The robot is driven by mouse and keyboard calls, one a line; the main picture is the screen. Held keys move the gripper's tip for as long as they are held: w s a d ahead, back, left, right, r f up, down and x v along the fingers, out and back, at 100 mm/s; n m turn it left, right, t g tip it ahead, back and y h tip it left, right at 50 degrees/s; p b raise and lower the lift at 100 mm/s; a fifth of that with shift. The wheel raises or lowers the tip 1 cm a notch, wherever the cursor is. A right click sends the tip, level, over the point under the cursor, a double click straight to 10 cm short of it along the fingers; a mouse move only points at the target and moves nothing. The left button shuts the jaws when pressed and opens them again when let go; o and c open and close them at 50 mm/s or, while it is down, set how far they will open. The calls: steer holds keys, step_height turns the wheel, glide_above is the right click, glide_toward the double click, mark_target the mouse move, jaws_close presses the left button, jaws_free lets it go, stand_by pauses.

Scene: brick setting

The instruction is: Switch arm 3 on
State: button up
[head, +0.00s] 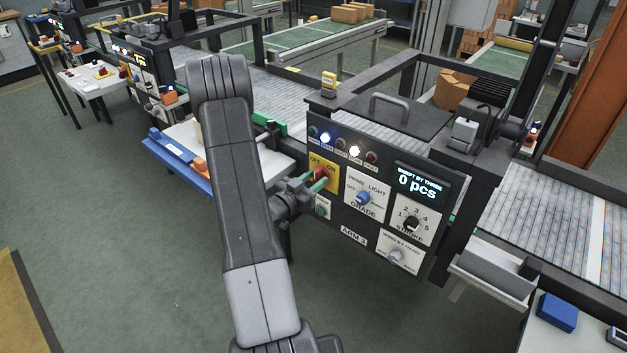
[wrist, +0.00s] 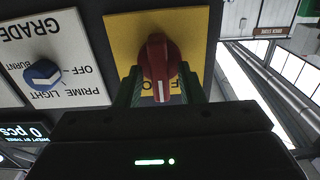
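The arm 3 control panel (head: 350,235) faces me. On it is a yellow OFF/ON plate (head: 330,170) with a red rotary switch (head: 320,171), partly covered by my gripper in the head view. In the wrist view, upside down, the red switch (wrist: 159,65) sits on the yellow plate (wrist: 120,30), its white mark pointing down the picture. The plate's labels are largely hidden there, so I cannot tell which one the mark meets. My gripper (wrist: 160,78) is open, with one green finger on each side of the switch. Contact cannot be made out.
Beside the switch are a blue GRADE knob (head: 363,198), a black STROKE knob (head: 411,223) and a grey hand knob (head: 395,256). A green button (head: 322,208) is below. The display (head: 417,184) reads 0 pcs.

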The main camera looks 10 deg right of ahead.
jaws_close()
steer(key=shift+f+b, duration=0.15)
steer(key=shift+b, duration=0.4)
steer(key=shift+f+m+b, duration=0.15)
steer(key=shift+m+b, duration=0.45)
steer(key=shift+b, duration=0.4)
steer(key=m+b, duration=0.2)
steer(key=b, duration=0.2)
steer(key=shift+f, duration=0.1)
steer(key=m+b, duration=0.3)
steer(key=b, duration=0.3)
steer(key=shift+s+d, duration=0.1)
steer(key=m+b, duration=0.2)
steer(key=b, duration=0.1)
steer(key=shift+r+m, duration=0.25)
steer(key=shift+m, duration=0.05)
